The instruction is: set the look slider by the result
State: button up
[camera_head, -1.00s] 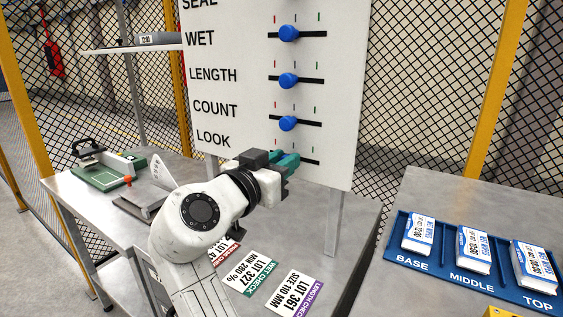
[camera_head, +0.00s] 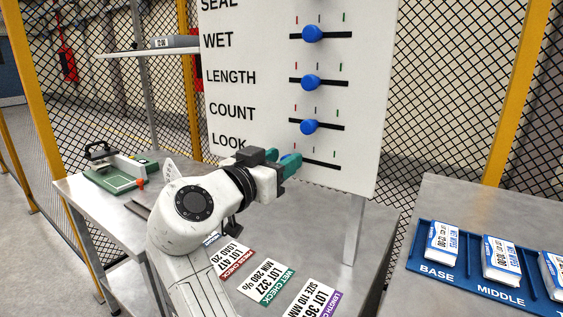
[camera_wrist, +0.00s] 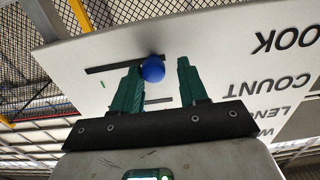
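The white board (camera_head: 265,125) carries labelled sliders with blue knobs. The LOOK slider's slot (camera_head: 322,164) is the lowest in the head view, partly hidden by my gripper (camera_head: 288,163). My gripper's green fingers are apart at the slot's left part. In the wrist view, which shows the board upside down, the blue LOOK knob (camera_wrist: 153,69) is between the open fingers (camera_wrist: 160,85). It is close to the left finger, with a gap to the right one. I cannot tell whether a finger touches it.
Above are the COUNT knob (camera_head: 309,127), LENGTH knob (camera_head: 311,82) and WET knob (camera_head: 312,33), under red, dark and green ticks. Lot cards (camera_head: 268,279) lie on the table below. A green-based device (camera_head: 120,175) stands left. A blue tray (camera_head: 462,283) with white packs is at right.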

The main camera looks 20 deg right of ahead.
jog(key=shift+o, duration=0.6)
jog(key=v, duration=1)
jog(key=shift+s+a, duration=0.25)
jog(key=shift+a, duration=0.05)
